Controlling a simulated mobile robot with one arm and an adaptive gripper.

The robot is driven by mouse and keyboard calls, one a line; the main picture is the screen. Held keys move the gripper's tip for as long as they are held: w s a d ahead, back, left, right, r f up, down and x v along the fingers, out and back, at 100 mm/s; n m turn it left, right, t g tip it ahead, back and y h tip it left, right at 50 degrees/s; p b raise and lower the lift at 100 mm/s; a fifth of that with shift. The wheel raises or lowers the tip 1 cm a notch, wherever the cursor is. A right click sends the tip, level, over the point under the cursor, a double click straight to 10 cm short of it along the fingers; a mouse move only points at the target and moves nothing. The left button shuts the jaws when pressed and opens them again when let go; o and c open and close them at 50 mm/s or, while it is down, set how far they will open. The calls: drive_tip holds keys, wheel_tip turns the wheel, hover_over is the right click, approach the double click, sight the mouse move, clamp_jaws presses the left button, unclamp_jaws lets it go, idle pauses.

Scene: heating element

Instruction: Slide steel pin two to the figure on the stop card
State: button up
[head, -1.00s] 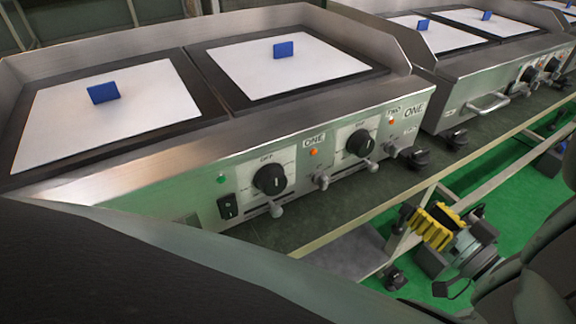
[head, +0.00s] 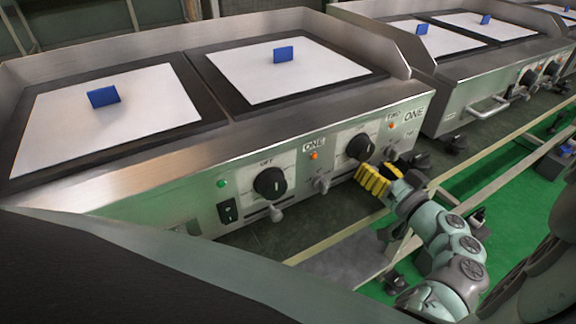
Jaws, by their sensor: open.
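The front panel of the nearest heating unit (head: 190,200) carries small steel pins: one at the slot below the left knob (head: 277,212), one below the ONE label (head: 321,182) and one below the TWO label (head: 392,153). Which of them is pin two I cannot tell for sure. No stop card or figure is readable; the panel print is too small. My gripper (head: 372,180), with yellow fingers, is in front of the panel, just below the right knob (head: 360,147). Its fingers are open and appear empty, and hide part of the panel there. Contact with the panel cannot be told.
Two white plates with blue blocks (head: 103,97) lie on the unit's top. A second unit (head: 470,90) with a bar handle stands to the right.

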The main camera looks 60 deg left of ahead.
drive_tip(key=shift+o, duration=0.3)
drive_tip(key=shift+a, duration=0.1)
clamp_jaws()
